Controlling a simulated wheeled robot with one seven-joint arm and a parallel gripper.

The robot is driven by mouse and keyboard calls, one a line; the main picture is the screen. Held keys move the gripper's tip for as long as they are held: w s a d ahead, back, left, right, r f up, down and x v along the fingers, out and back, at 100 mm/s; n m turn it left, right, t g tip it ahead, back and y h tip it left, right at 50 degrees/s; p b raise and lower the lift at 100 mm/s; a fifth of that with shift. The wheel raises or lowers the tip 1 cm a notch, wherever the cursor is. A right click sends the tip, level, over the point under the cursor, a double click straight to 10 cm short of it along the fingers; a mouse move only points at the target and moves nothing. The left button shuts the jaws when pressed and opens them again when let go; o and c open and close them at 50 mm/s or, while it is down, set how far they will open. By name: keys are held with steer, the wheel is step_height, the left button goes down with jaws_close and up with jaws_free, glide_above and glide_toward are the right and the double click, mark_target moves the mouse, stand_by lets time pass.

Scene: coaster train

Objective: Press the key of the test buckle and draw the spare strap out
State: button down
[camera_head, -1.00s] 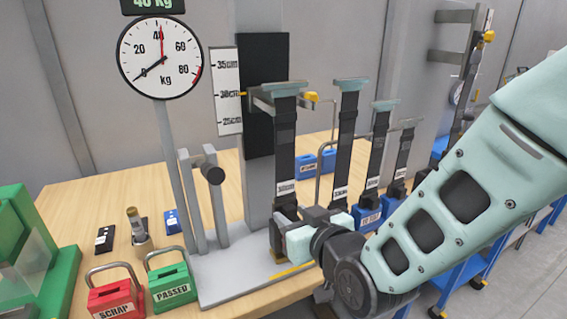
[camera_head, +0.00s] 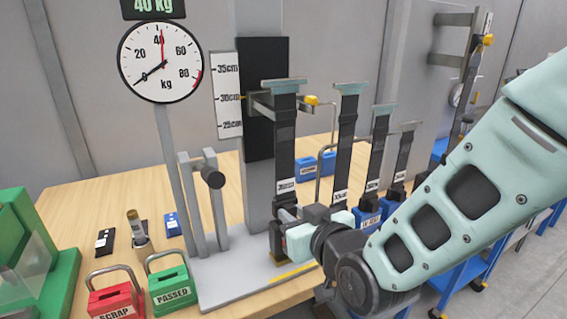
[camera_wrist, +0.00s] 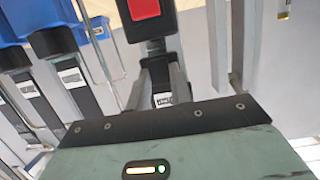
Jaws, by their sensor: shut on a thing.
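The test buckle shows in the wrist view as a black body with a red key (camera_wrist: 143,9). The spare strap (camera_head: 284,150) is a dark upright band with a white label near its lower end, under a pale teal top piece in the head view. My gripper (camera_head: 280,232) is low on this strap, just below the label. In the wrist view its two grey fingers (camera_wrist: 162,84) are closed around the strap's dark end, beside the buckle. The red key is clear of the fingers. The exact contact is partly hidden by the fingers.
More straps (camera_head: 347,140) stand close on the right. A red SCRAP box (camera_head: 116,302) and a green PASSED box (camera_head: 172,290) stand at the front left.

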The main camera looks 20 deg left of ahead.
steer(key=shift+r+p, duration=1)
steer(key=shift+r, duration=1.05)
steer(key=s+d+b, duration=0.3)
steer(key=s+d, duration=0.4)
steer(key=d, duration=0.2)
steer(key=shift+s, duration=0.35)
